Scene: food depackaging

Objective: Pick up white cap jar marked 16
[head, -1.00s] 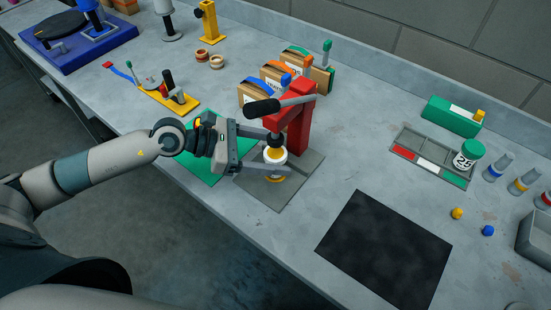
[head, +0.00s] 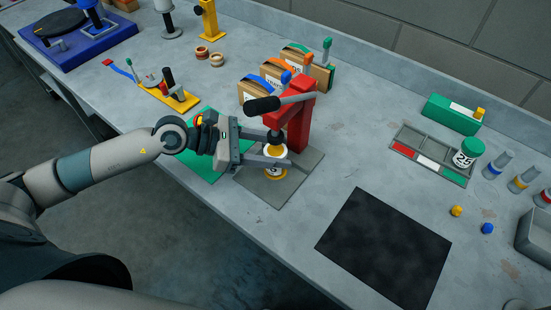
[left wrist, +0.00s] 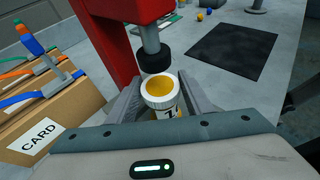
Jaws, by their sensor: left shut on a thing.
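The jar with a white-rimmed, yellow-centred cap (head: 275,162) stands upright under the black plunger of the red press (head: 300,122), on its grey base plate (head: 254,189). In the left wrist view the jar (left wrist: 162,92) shows a black digit that looks like a 1; the rest of its number is hidden. My left gripper (head: 273,163) has its fingers on both sides of the jar and is shut on it. The fingers show in the left wrist view too (left wrist: 160,100). My right gripper is not in view.
A green-capped jar marked 25 (head: 467,154) stands at the right end of a sectioned tray (head: 424,146). Cardboard boxes (head: 262,91) stand behind the press. A black mat (head: 385,248) lies clear at the front right. The press head is close above the jar.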

